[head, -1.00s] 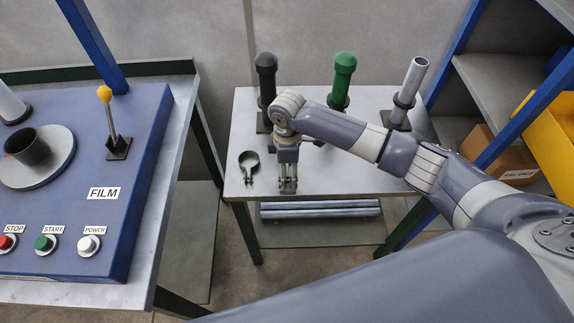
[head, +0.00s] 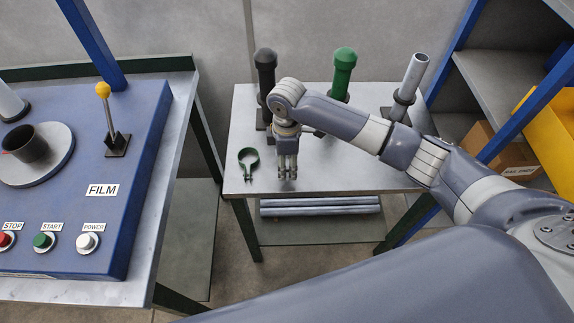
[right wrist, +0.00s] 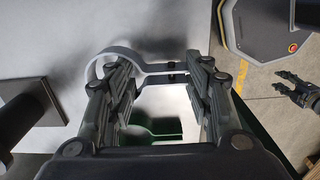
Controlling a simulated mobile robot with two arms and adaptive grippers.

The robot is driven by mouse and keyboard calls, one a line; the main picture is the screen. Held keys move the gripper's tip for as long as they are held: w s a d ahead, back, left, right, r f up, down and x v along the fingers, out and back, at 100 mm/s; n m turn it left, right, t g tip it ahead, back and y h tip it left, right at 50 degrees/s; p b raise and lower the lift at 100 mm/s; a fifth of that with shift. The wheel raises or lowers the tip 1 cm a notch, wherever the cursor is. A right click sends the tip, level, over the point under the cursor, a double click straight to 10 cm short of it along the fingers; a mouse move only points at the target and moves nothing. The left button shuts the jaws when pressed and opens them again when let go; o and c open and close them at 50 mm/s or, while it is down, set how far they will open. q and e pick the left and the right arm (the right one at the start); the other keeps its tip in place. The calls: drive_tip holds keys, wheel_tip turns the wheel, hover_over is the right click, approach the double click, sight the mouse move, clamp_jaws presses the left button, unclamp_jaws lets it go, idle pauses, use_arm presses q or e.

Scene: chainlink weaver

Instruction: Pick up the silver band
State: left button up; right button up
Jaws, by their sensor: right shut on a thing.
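The silver band (right wrist: 125,56) is a thin grey ring with two tabs; it shows in the right wrist view between the finger pads of my right gripper (right wrist: 160,90). That gripper is shut on it. In the head view my right gripper (head: 287,176) points down near the small table's front edge, and the band is hidden there. My left gripper (right wrist: 279,83) shows small at the right of the right wrist view, with fingers apart and nothing seen between them; it is outside the head view.
A green band (head: 249,164) lies left of the right gripper on the small table (head: 350,178). Behind stand a black post (head: 266,75), a green-topped post (head: 343,75) and a grey tube post (head: 412,78). A blue control panel (head: 60,200) is at left, shelves at right.

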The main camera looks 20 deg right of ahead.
drive_tip(key=shift+r, duration=0.8)
drive_tip(key=s+a+r+b, duration=0.1)
drive_tip(key=s+a, duration=0.1)
drive_tip(key=s, duration=1.4)
drive_tip(key=shift+r+b, duration=0.2)
drive_tip(key=shift+b, duration=0.1)
drive_tip(key=shift+w+d, duration=0.1)
drive_tip(key=shift+w, duration=0.05)
